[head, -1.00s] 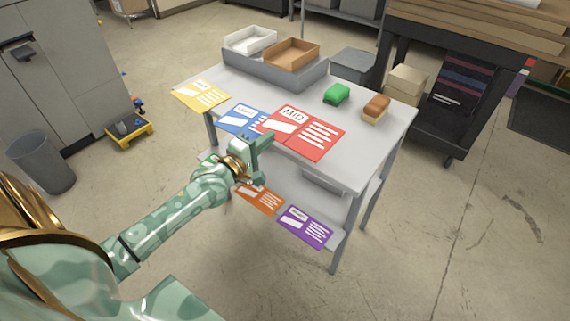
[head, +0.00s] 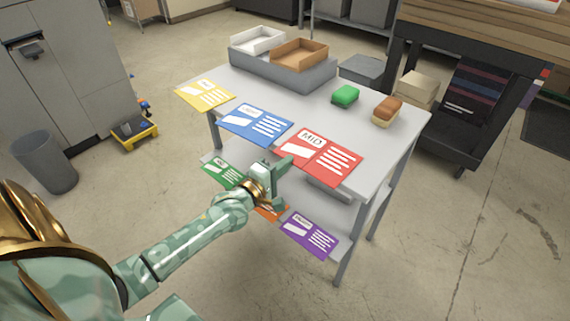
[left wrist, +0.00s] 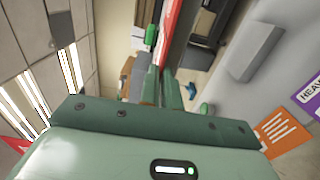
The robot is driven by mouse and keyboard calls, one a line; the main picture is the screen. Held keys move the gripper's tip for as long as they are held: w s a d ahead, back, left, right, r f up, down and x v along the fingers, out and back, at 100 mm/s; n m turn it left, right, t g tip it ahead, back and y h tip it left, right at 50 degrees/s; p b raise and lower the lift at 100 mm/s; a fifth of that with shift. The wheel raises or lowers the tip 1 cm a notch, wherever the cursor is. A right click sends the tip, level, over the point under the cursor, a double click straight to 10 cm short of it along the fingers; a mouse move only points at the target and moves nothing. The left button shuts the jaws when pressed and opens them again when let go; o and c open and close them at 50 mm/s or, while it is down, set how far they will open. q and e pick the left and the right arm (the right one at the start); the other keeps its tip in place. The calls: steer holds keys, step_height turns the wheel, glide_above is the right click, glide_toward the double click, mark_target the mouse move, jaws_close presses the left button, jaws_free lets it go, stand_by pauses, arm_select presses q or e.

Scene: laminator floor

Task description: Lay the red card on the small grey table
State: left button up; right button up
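The red card (head: 318,152), headed "MID", lies flat or nearly flat at the front edge of the small grey table (head: 300,110), its near part over the edge. I cannot tell whether it touches the top. My left gripper (head: 283,164) is at the card's near left corner. In the left wrist view the two fingers (left wrist: 161,88) are close together, with the red card (left wrist: 171,30) seen nearly edge-on between and beyond them. My left gripper is shut on the red card. My right gripper is out of view.
A blue card (head: 256,124) and a yellow card (head: 205,94) lie to the left on the table. A green block (head: 345,96), a brown-topped block (head: 387,111) and a grey tray with two boxes stand behind. Green, orange and purple (head: 310,234) cards are on the lower shelf.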

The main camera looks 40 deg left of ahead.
arm_select(q)
steer(key=shift+o, duration=1.4)
steer(key=shift+r, duration=0.1)
